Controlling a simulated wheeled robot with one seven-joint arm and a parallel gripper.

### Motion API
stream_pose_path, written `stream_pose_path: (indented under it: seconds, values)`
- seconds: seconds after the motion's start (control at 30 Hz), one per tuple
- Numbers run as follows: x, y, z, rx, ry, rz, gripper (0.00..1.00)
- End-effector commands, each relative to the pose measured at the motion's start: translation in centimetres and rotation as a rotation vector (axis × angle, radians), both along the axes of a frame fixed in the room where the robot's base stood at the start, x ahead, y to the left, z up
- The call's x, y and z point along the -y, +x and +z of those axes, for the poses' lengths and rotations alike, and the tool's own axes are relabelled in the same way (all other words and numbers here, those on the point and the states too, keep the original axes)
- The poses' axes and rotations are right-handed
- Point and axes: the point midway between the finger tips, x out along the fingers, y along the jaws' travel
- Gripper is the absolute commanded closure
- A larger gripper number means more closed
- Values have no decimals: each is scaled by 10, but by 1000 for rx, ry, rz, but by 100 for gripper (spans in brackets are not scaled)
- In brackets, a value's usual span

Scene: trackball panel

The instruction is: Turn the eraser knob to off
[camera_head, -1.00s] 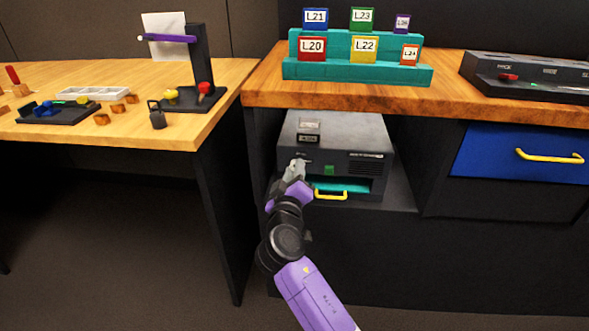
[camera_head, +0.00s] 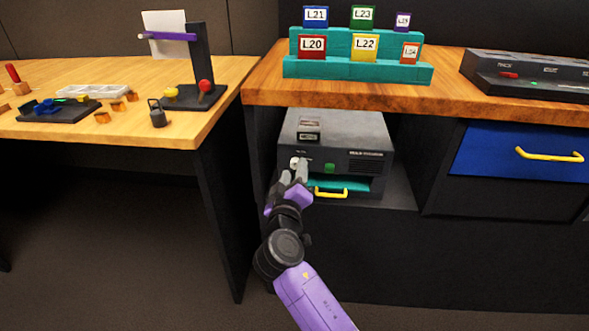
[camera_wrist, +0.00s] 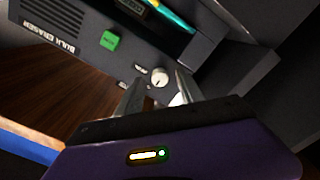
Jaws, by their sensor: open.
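The eraser is a dark grey box (camera_head: 345,130) on the shelf under the wooden counter. Its small round white knob (camera_head: 294,162) is on the left of the front face; it also shows in the wrist view (camera_wrist: 160,77). My gripper (camera_head: 294,168) is open in front of the knob. In the wrist view my fingers (camera_wrist: 158,82) stand apart, one to each side of the knob, with gaps showing. I cannot tell if the tips reach past its face. The knob's pointer and label are too small to read.
A green button (camera_head: 329,168) is right of the knob, above a teal tray with a yellow handle (camera_head: 331,193). The counter (camera_head: 440,105) overhangs the box. A blue drawer (camera_head: 500,150) is to the right. A table (camera_head: 130,137) stands at the left.

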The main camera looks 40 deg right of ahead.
Motion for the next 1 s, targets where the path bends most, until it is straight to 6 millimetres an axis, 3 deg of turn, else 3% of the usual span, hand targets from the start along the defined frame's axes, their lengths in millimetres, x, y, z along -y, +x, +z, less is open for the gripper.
stream_pose_path:
  seconds: [0.2, 0.4, 1.0]
  values:
    - [-30, -23, 1, -2, -1, 2, 55]
    - [-46, -36, 1, -1, -2, 1, 55]
    - [-50, -39, 0, -2, -1, 0, 55]
